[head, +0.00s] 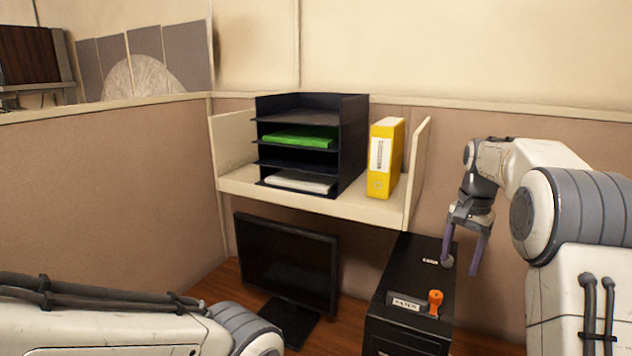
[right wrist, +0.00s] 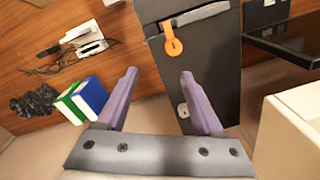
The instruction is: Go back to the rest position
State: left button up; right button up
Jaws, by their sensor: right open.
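My right gripper (head: 463,247) is open and empty, with its purple fingers pointing down above and beside the back right of a black box (head: 405,268). The box has a label and an orange tag (head: 435,301) on its top. In the right wrist view my right gripper (right wrist: 157,75) shows its two fingers spread apart with nothing between them. The black box (right wrist: 213,80) and its orange tag (right wrist: 172,42) lie beyond the fingertips. My left arm shows at the lower left of the head view, but its gripper is out of view.
A shelf (head: 370,208) holds a black tray rack (head: 352,140) and a yellow binder (head: 384,165). A monitor (head: 285,262) stands left of the box. The right wrist view shows blue and green boxes (right wrist: 78,103), a power strip (right wrist: 84,33) with cables, and a crumpled black thing (right wrist: 35,102).

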jog(key=s+a+f+n+b, duration=0.2)
jog(key=s+a+f+n, duration=0.15)
jog(key=s+a, duration=0.45)
jog(key=s+a+f+n+b, duration=0.25)
jog(key=a+n, duration=0.25)
jog(key=a, duration=0.8)
jog(key=s+a+f+n+b, duration=0.2)
jog(key=s+f+n, duration=0.2)
jog(key=s, duration=0.7)
jog(key=s+a+f+n+b, duration=0.2)
jog(key=s+f, duration=0.4)
jog(key=s, duration=0.6)
jog(key=a+n, duration=0.1)
jog(key=n, duration=0.1)
jog(key=shift+s+a+n+y, duration=0.3)
jog(key=shift+n+y, duration=0.05)
jog(key=shift+y, duration=0.05)
